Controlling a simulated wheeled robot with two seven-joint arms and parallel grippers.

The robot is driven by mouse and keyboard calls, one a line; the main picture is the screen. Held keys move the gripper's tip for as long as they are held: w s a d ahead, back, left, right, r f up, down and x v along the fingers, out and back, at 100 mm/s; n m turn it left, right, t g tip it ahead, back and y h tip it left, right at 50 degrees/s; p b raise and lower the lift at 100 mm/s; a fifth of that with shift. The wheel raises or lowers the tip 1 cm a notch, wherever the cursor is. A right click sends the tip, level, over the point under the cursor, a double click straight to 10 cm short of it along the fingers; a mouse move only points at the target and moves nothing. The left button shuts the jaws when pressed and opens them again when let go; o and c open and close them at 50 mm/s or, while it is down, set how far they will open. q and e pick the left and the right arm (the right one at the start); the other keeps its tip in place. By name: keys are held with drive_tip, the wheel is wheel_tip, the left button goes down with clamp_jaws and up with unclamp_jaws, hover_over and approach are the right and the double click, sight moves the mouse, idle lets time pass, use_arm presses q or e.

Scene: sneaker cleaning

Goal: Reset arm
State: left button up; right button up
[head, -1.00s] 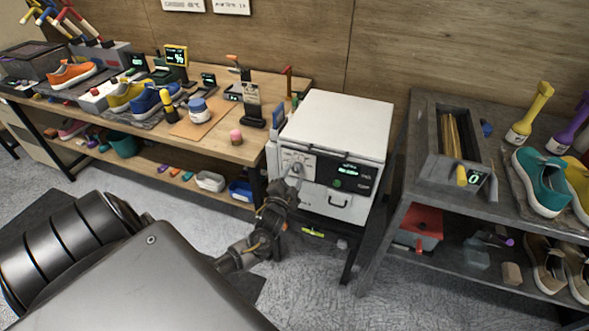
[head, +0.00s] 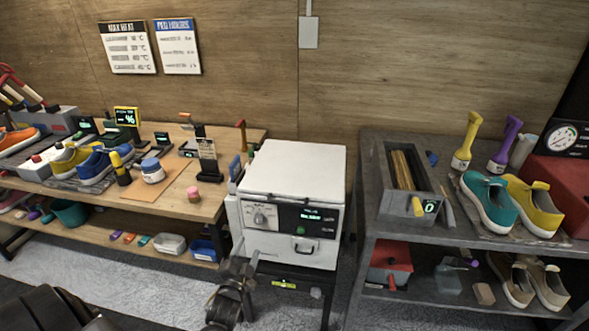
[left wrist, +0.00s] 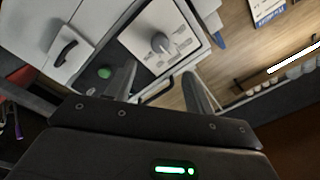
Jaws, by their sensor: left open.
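My left gripper (head: 240,265) is at the bottom of the head view, in front of the lower left of the white machine. In the left wrist view, its two fingers (left wrist: 160,88) are apart with nothing between them. The white machine (head: 293,172) has a front panel with a round knob, a green button, a display and a handle. The knob (left wrist: 161,42) and green button (left wrist: 104,72) show beyond the fingers in the left wrist view. The knob also shows in the head view (head: 261,217). My right gripper is not in view.
A wooden bench (head: 205,205) with sneakers, brushes and tools is at left. A dark shelf unit (head: 372,205) with teal and yellow sneakers (head: 490,203) is at right. The machine stands on a dark stand (head: 327,305) between them. Grey floor (head: 100,290) lies in front of the bench.

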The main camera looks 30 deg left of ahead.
use_arm(q)
drive_tip(key=s+d+f+n+g+h, duration=0.15)
drive_tip(key=s+f+g, duration=0.3)
drive_tip(key=f, duration=0.95)
drive_tip(key=s+d+f+n+g+h, duration=0.1)
drive_tip(key=s+d+f+g+h, duration=0.15)
drive_tip(key=s+f, duration=0.7)
drive_tip(key=s+d+f+n+g+h, duration=0.1)
drive_tip(key=s+d+f+g, duration=0.3)
drive_tip(key=s+f, duration=0.7)
drive_tip(key=s+d+f+n+g+h, duration=0.1)
drive_tip(key=s+d+f+g, duration=0.4)
drive_tip(key=s+f, duration=0.5)
drive_tip(key=s+d, duration=0.1)
drive_tip(key=s, duration=0.6)
drive_tip(key=shift+s+f, duration=0.25)
drive_tip(key=shift+f, duration=0.15)
drive_tip(key=shift+d, duration=0.1)
